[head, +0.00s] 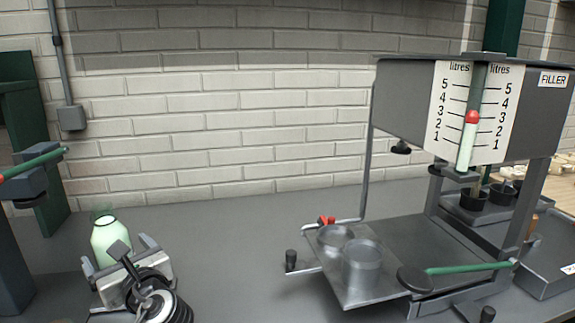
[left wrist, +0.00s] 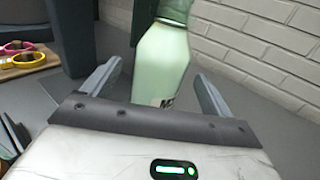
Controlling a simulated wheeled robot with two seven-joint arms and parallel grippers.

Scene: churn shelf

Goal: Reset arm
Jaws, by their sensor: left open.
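A milk-green glass bottle (head: 107,236) stands upright on the grey bench at the lower left of the head view. My left gripper (head: 116,254) is at the near side of the bottle, low over the bench. In the left wrist view the bottle (left wrist: 162,60) shows between the two spread fingers of the left gripper (left wrist: 158,72), with a visible gap on each side. The left gripper is open and holds nothing. The palm hides part of the bottle's lower end. My right gripper is not in view.
A filler machine (head: 415,75) with a litres gauge (head: 447,115) stands at the right. Two clear cylinders (head: 363,265) sit on its tray. A green-handled lever (head: 465,267) is in front. A dark post machine (head: 30,180) stands at the left. Bench between is clear.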

